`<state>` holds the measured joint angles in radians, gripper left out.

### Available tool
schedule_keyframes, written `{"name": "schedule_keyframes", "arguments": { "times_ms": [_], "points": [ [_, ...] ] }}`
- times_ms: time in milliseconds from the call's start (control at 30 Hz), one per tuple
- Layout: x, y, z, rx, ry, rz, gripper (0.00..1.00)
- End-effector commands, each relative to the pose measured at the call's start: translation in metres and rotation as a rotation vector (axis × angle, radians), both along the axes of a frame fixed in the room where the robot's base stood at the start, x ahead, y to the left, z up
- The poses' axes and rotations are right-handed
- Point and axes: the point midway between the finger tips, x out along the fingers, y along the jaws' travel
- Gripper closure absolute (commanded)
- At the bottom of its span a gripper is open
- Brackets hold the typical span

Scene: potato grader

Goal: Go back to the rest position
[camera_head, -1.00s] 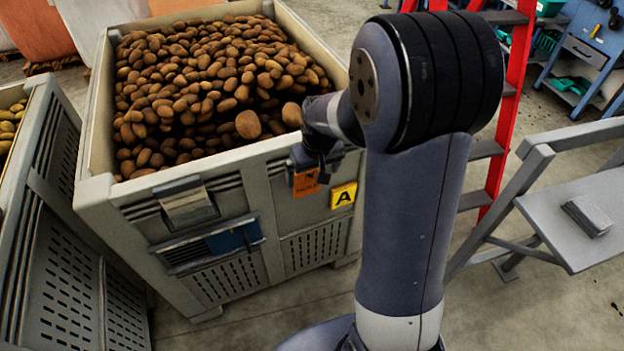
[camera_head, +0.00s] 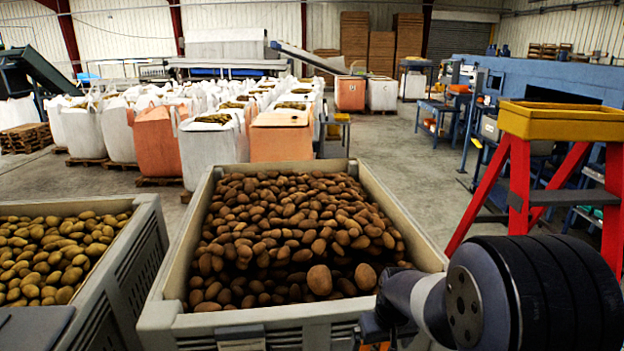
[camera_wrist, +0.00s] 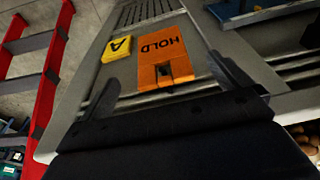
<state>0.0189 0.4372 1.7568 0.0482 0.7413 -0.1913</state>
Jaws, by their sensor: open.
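My gripper (camera_wrist: 164,74) is open in the wrist view, one finger on each side of the view, with nothing held. Beyond and between its fingers is an orange HOLD tag (camera_wrist: 166,50) on the front wall of a grey bin. The lettering appears upside down there. A yellow A label (camera_wrist: 117,50) is beside the tag. In the head view my arm is at the lower right, reaching to the bin's front right, and its end is mostly cut off by the bottom edge. The grey bin (camera_head: 172,275) is full of brown potatoes (camera_head: 290,225).
A second bin (camera_head: 135,255) of paler potatoes stands at left. A red stepladder (camera_head: 519,190) with a yellow tray (camera_head: 560,121) stands close to my arm at right. Large bulk bags (camera_head: 212,150) fill the floor behind. The aisle (camera_head: 400,150) right of them is open.

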Motion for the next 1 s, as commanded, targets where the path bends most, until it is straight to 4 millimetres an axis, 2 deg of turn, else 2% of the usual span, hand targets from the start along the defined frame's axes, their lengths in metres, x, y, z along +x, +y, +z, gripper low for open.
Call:
{"name": "schedule_keyframes", "arguments": {
  "times_ms": [33, 200, 467, 600, 1000],
  "points": [
    [0.001, 0.0, -0.011, 0.0, 0.006, 0.0, 0.02],
    [0.008, 0.001, -0.041, 0.0, 0.004, 0.001, 0.02],
    [0.015, 0.002, -0.077, 0.0, 0.002, 0.001, 0.02],
    [0.007, 0.001, -0.066, 0.0, 0.0, 0.0, 0.02],
    [0.001, 0.0, -0.065, 0.0, 0.0, 0.0, 0.02]
  ]
}}
